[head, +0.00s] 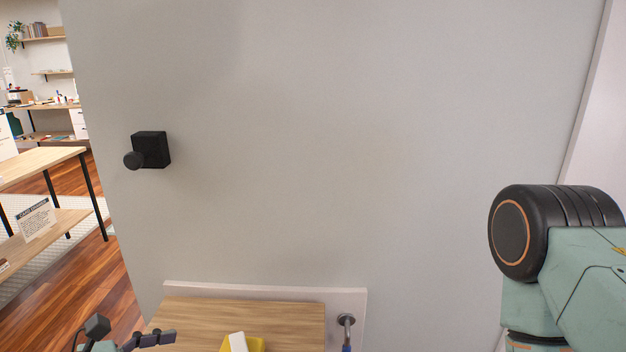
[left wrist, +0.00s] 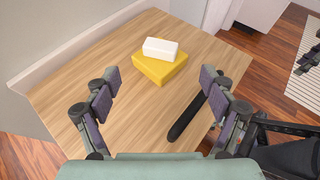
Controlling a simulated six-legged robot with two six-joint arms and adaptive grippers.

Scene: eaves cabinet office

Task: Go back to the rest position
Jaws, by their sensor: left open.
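My left gripper (left wrist: 157,93) is open and empty in the left wrist view, its two padded fingers spread above a wooden top. Part of it shows at the bottom left of the head view (head: 122,342). A yellow block (left wrist: 160,72) with a white block (left wrist: 160,49) lying on it rests on the wooden top, beyond the fingertips. Both also show at the bottom edge of the head view, cut off: the yellow one (head: 257,345) and the white one (head: 238,342). My right arm comes in at the right of the head view; its gripper is out of view.
The wooden top (head: 250,315) stands against a grey wall (head: 350,150). A dark rod-like thing (left wrist: 188,118) is near its right edge. A black knob-like fixture (head: 150,149) sticks out of the wall. A table (head: 40,160) stands at the far left, with open wooden floor (head: 95,295).

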